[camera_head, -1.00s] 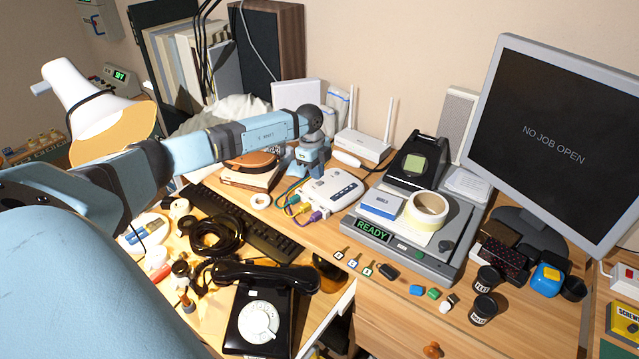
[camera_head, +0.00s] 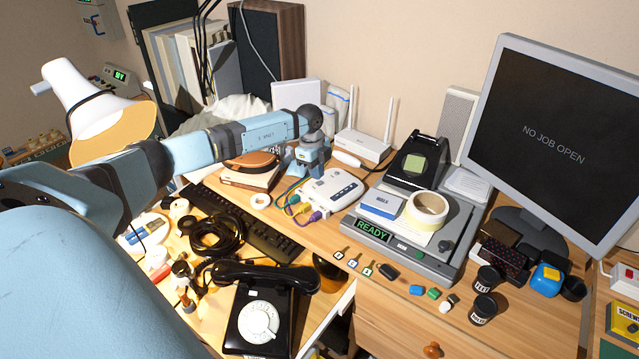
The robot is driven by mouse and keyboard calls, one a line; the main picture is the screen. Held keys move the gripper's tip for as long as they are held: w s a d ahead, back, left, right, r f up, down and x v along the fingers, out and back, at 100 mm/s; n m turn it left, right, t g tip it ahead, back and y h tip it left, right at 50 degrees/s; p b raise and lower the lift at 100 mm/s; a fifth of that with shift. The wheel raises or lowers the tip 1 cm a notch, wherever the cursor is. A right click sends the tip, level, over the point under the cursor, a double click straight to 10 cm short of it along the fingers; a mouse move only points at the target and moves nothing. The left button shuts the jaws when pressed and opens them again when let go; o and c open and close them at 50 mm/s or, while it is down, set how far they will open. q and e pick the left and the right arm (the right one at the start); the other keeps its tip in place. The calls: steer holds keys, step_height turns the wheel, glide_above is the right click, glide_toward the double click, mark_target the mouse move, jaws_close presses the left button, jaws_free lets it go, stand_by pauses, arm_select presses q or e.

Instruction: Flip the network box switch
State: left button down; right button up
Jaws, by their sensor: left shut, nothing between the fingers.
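A white box (camera_head: 337,191) with small dark marks on its top sits at the middle of the desk. My left arm reaches in from the left, and my left gripper (camera_head: 297,178) points down just at the box's back left corner. Its fingers are shut and empty. I cannot tell whether they touch the box. My right gripper is not in view.
A white router with two antennas (camera_head: 362,146) stands behind the box. A brown case (camera_head: 250,170) lies left of the gripper. A grey device with a READY display (camera_head: 415,245) is at right, a black dial phone (camera_head: 262,310) in front.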

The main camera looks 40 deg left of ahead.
arm_select(q)
steer(key=shift+f, duration=0.25)
steer(key=shift+f, duration=0.5)
